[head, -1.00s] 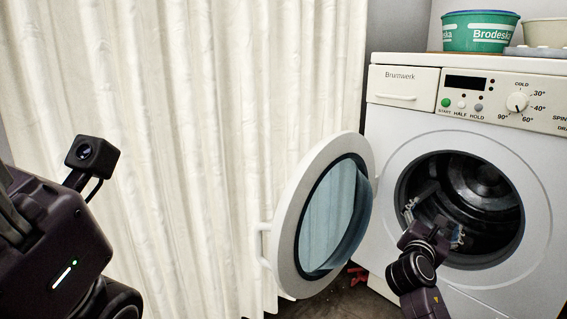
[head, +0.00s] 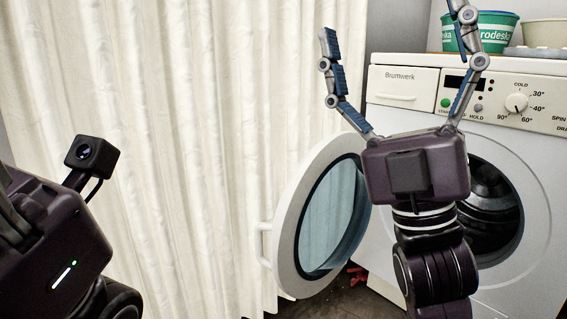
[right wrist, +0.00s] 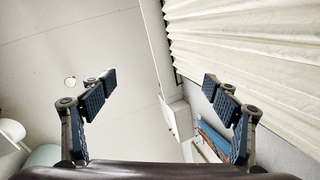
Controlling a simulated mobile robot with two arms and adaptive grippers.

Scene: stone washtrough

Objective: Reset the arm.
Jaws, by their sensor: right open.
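My right gripper (head: 397,30) is raised upright in the head view, in front of the washing machine (head: 385,120). Its two fingers are spread wide with nothing between them. The right wrist view shows the same open, empty fingers (right wrist: 159,84) against the ceiling and the curtain. My left gripper (head: 50,240) is partly in view at the left edge of the head view; its fingertips are out of frame. The washing machine's round door (head: 285,235) stands open to the left. The right arm covers part of the dark drum opening (head: 495,205).
A pale curtain (head: 180,130) fills the left and middle of the head view. A green tub (head: 500,32) and a beige bowl (head: 545,33) stand on top of the machine. A small red object (head: 357,275) lies on the floor below the door.

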